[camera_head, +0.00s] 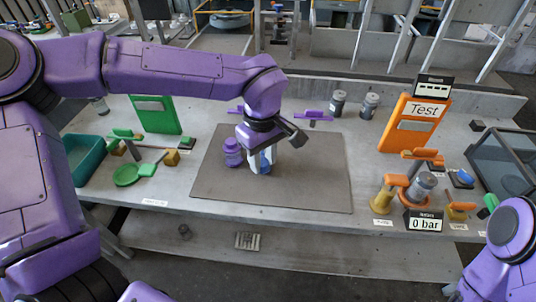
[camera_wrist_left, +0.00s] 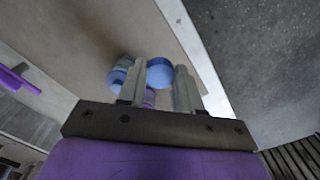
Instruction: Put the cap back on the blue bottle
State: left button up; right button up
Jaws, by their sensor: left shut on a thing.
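My left gripper (camera_head: 262,167) points down over the dark mat and is shut on a small blue object (camera_head: 266,160). In the left wrist view my left gripper (camera_wrist_left: 164,70) has this rounded blue object (camera_wrist_left: 160,73) between its fingertips. The fingers hide part of it, so I cannot tell whether it is the bottle or its cap. A light-blue rounded item (camera_wrist_left: 120,73) shows beside one finger, partly covered. A purple bottle (camera_head: 233,153) stands upright on the mat, just left of the gripper. My right gripper is out of view.
The grey mat (camera_head: 310,185) is mostly clear on its right. A purple tool (camera_head: 315,116) and two grey jars (camera_head: 338,102) stand behind it. A teal bin (camera_head: 84,160) and green tools are left. An orange Test board (camera_head: 407,128) and pressure fixture are right.

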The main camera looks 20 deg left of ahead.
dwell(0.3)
pick_arm(q)
jog(key=w+d+f+m, duration=0.1)
jog(key=d+f+m, duration=0.1)
jog(key=d+m, duration=0.1)
jog(key=w+d+f+m, duration=0.1)
jog(key=d+f+m, duration=0.2)
jog(key=d+m, duration=0.1)
jog(key=w+d+f+m, duration=0.1)
jog(key=d+f+m, duration=0.1)
jog(key=d+m, duration=0.1)
jog(key=shift+w+d+f+m, duration=0.2)
jog(key=shift+w+d+m, duration=0.15)
jog(key=shift+m, duration=0.45)
jog(key=shift+d+f+m, duration=0.15)
jog(key=shift+m, duration=0.15)
